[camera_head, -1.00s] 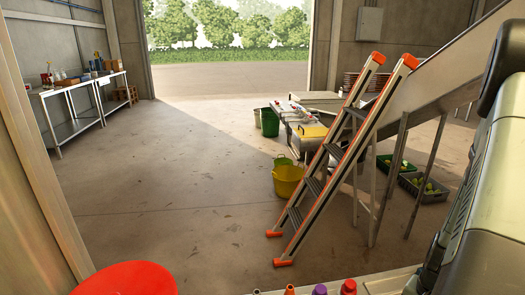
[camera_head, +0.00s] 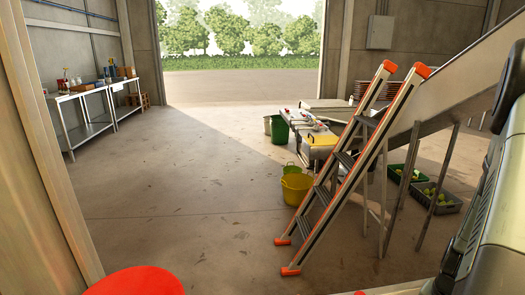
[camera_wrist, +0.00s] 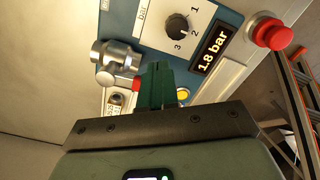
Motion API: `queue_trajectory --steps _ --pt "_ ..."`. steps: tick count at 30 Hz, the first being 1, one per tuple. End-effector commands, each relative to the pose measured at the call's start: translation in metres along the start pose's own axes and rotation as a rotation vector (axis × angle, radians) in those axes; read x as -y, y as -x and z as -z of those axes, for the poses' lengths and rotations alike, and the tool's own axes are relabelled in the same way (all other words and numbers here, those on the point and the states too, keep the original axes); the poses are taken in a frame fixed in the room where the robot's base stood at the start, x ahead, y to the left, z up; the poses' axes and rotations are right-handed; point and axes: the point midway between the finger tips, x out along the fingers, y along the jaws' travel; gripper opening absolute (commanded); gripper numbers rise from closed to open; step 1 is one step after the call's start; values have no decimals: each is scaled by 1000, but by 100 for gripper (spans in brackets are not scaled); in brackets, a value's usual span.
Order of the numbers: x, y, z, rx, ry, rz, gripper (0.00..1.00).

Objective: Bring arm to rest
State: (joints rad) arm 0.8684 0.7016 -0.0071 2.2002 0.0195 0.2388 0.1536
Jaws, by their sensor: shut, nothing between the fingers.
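My gripper (camera_wrist: 156,86) shows in the wrist view with its dark green fingers together and nothing between them. It is in front of a blue and white control panel (camera_wrist: 148,18). The panel has a black knob (camera_wrist: 177,26) on a scale with 1, 2 and 3, and a display (camera_wrist: 214,48) reading 1.8 bar. A red push button (camera_wrist: 271,33) is at its right, and a metal fitting (camera_wrist: 115,57) is left of the fingers. The fingers hide part of the panel. Contact with it cannot be told. My gripper is not visible in the head view.
An orange-tipped ladder (camera_head: 338,165) leans right of centre in the head view. Yellow (camera_head: 296,189) and green (camera_head: 279,133) buckets stand left of it. A metal bench (camera_head: 88,90) stands at the back left. The floor in the middle is clear. A red round thing (camera_head: 135,281) is at the bottom.

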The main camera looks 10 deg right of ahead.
Motion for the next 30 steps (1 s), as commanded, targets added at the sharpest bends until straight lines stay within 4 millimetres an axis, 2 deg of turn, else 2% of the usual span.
queue_trajectory --steps 17,30 --pt "3 2 -6 1 0 0 0" --pt "4 53 -5 -2 0 1 0"
